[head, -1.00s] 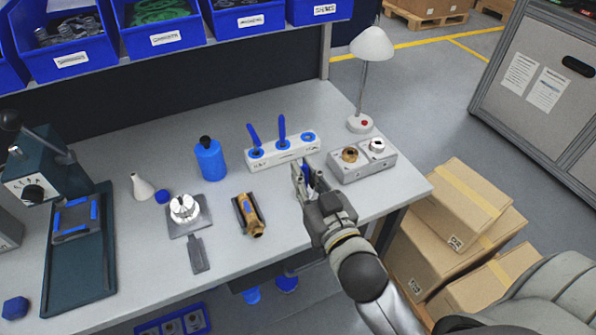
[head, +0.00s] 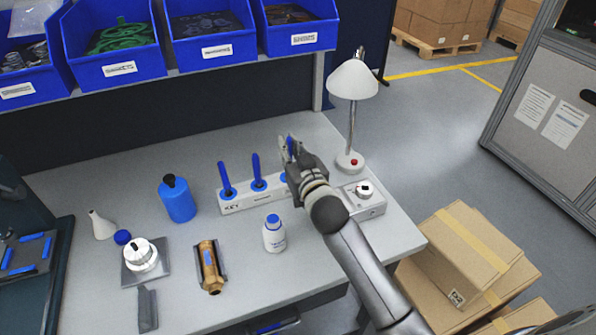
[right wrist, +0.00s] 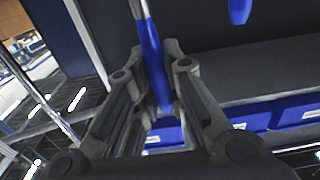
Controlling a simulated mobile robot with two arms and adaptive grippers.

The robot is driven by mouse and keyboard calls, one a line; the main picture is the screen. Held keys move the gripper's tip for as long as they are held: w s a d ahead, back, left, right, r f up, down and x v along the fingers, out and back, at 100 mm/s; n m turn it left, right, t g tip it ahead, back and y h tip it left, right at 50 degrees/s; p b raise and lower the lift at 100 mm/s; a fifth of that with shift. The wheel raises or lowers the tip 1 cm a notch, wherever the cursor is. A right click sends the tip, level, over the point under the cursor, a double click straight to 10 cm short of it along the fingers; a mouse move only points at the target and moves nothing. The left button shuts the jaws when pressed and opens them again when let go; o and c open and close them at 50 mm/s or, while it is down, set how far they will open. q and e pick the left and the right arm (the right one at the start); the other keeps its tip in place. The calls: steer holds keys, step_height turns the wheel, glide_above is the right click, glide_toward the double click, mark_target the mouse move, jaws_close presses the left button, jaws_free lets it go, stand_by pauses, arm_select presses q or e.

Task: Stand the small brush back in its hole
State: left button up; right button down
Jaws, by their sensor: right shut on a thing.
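My right gripper (head: 291,146) is shut on the small brush, whose blue handle (right wrist: 156,65) runs between the fingers in the right wrist view, with a pale metallic part at the top edge. In the head view the gripper is over the right end of the white holder block (head: 238,203). Two blue-handled brushes stand in its left and middle holes, the left one (head: 225,178) and the middle one (head: 257,170). My left gripper is out of view.
A lamp (head: 353,82) stands close right of my gripper. A grey fixture (head: 373,205) is partly behind my arm. A white bottle with a blue cap (head: 274,236) stands in front of the holder, and a blue bottle (head: 178,202) to its left. Blue bins (head: 205,32) line the back.

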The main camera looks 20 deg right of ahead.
steer(key=w, duration=0.3)
steer(key=shift+w+d+r, duration=0.25)
steer(key=shift+w+r, duration=0.05)
steer(key=shift+r, duration=0.05)
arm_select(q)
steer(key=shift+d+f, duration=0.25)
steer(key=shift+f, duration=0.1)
arm_select(e)
steer(key=shift+w, duration=0.1)
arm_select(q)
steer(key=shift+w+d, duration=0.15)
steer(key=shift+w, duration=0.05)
arm_select(e)
steer(key=shift+d, duration=0.1)
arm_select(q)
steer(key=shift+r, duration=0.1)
arm_select(e)
steer(key=shift+r, duration=0.1)
arm_select(q)
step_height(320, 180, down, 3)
steer(key=b, duration=0.2)
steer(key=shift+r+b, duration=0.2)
steer(key=shift+b, duration=0.2)
arm_select(e)
step_height(320, 180, down, 4)
steer(key=shift+f, duration=0.15)
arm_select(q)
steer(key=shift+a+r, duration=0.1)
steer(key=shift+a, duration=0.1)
